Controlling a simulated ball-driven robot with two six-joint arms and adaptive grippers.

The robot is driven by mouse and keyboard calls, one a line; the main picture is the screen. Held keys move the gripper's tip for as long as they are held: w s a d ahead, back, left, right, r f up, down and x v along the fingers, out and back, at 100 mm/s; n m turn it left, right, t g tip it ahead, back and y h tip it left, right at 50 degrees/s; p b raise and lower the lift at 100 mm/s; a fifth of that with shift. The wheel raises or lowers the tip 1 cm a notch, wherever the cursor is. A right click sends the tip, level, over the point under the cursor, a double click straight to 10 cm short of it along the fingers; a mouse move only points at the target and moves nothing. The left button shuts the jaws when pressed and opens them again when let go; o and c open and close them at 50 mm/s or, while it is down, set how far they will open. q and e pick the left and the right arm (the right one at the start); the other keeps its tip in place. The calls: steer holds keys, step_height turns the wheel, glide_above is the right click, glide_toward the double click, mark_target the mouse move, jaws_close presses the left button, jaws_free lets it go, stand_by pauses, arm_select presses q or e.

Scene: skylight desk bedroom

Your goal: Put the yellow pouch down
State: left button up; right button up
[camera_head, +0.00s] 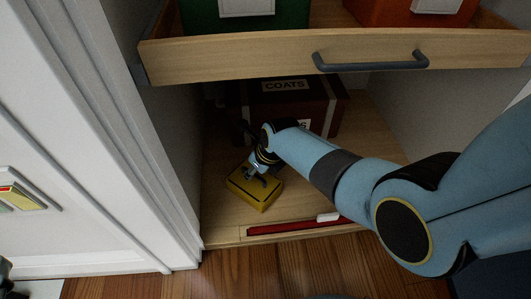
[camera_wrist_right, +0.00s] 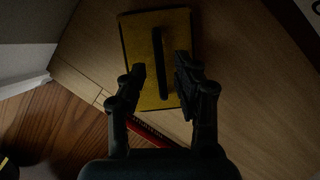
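The yellow pouch (camera_head: 262,200) lies flat on the wooden floor of the cupboard, left of centre and near the front edge. The right wrist view shows its yellow face (camera_wrist_right: 142,36) with dark edges and a dark strap or handle (camera_wrist_right: 158,62) along the middle. My right gripper (camera_head: 260,172) is at the pouch from above. In the right wrist view its two fingers (camera_wrist_right: 161,84) stand apart on either side of the strap, with visible gaps to it. A dark shape at the left edge of the head view may be part of my left gripper; its fingers cannot be made out.
A pulled-out drawer (camera_head: 230,58) with a dark handle (camera_head: 370,62) overhangs the cupboard space. A dark red box labelled COATS (camera_head: 325,112) stands behind the pouch. A red strip (camera_head: 290,227) lies along the front edge. A white door panel (camera_head: 85,225) is at left.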

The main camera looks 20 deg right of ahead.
steer(key=shift+p+v, duration=0.55)
steer(key=shift+v, duration=0.35)
arm_select(q)
steer(key=s+a+f+g+y+p, duration=0.1)
steer(key=s+f+g+p, duration=0.1)
steer(key=s+f+g, duration=0.5)
arm_select(e)
steer(key=v, duration=0.2)
steer(key=shift+w+r, duration=0.1)
steer(key=shift+r, duration=0.3)
steer(key=shift+s+d+r+p, duration=0.15)
steer(key=shift+s+r+p, duration=0.15)
steer(key=shift+r+p, duration=0.35)
steer(key=shift+p+v, duration=0.55)
steer(key=shift+v, duration=0.25)
arm_select(q)
steer(key=shift+s+a+r+n+g+p, duration=0.2)
steer(key=shift+r+g+p, duration=0.25)
steer(key=shift+r+g, duration=0.8)
steer(key=shift+a+r+n+g+p, duration=0.1)
steer(key=shift+r+n+g+p, duration=0.3)
steer(key=shift+r+g, duration=0.85)
arm_select(e)
steer(key=shift+s+v, duration=0.2)
steer(key=shift+v, duration=1.1)
arm_select(q)
steer(key=shift+f, duration=0.1)
arm_select(e)
steer(key=shift+f, duration=0.1)
